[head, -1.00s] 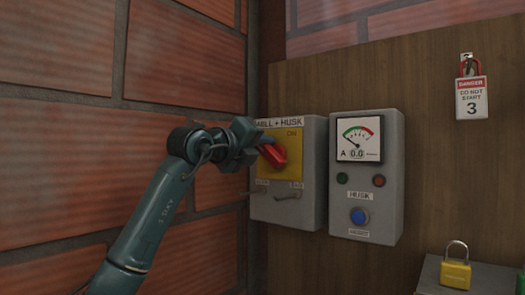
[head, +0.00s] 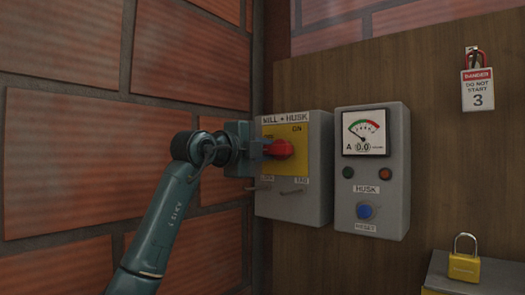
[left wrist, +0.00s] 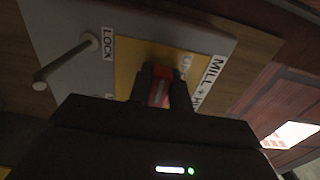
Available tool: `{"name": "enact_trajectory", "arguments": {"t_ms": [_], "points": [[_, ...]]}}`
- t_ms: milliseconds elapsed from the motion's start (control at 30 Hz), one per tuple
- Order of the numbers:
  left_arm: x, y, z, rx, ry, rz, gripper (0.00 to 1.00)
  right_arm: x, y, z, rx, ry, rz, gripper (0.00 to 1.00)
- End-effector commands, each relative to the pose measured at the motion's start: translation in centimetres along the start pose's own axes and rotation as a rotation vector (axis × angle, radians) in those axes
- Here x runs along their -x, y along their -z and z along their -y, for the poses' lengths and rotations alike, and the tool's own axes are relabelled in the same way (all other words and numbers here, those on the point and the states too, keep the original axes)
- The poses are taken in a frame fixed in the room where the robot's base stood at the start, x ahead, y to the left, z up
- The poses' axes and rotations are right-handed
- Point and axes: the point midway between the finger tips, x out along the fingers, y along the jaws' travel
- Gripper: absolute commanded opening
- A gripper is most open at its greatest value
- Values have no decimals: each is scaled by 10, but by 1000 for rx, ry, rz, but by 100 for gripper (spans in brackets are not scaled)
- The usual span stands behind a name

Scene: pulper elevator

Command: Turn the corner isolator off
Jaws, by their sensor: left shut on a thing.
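The corner isolator is a grey box (head: 322,165) labelled MILL + HUSK, with a yellow plate (head: 298,165) and a red rotary handle (head: 280,149). The handle lies about level, its left end toward my gripper. My left gripper (head: 262,149) comes in from the left and is shut on the red handle. The left wrist view shows the red handle (left wrist: 160,93) between the two dark fingers (left wrist: 162,88). The fingers hide part of the plate's lettering in both views. My right gripper is not in view.
A grey HUSK panel (head: 397,190) with a meter (head: 363,132) reading 0.0 and a blue RESET button (head: 365,211) stands to the right. A DANGER tag (head: 478,90) hangs on the wooden board. A yellow padlock (head: 464,262) sits on a grey box. A brick wall (head: 70,160) is close on the left.

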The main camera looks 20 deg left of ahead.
Motion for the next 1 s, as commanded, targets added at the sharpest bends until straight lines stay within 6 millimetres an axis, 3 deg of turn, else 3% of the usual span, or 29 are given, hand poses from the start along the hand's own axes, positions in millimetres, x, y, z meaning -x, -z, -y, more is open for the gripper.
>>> {"name": "enact_trajectory", "arguments": {"t_ms": [33,533,567,600,800,1000], "points": [[-3,8,-6,6,-15,-17,0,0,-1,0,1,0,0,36],[-3,8,-6,23,-15,-16,0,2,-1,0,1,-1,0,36],[-3,8,-6,23,-15,-16,22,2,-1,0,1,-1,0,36],[-3,8,-6,23,-15,-17,26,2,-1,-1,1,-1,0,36],[-2,7,-4,21,-10,-15,42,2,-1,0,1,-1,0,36],[-2,5,-2,21,-6,-11,42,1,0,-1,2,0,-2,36]]}}
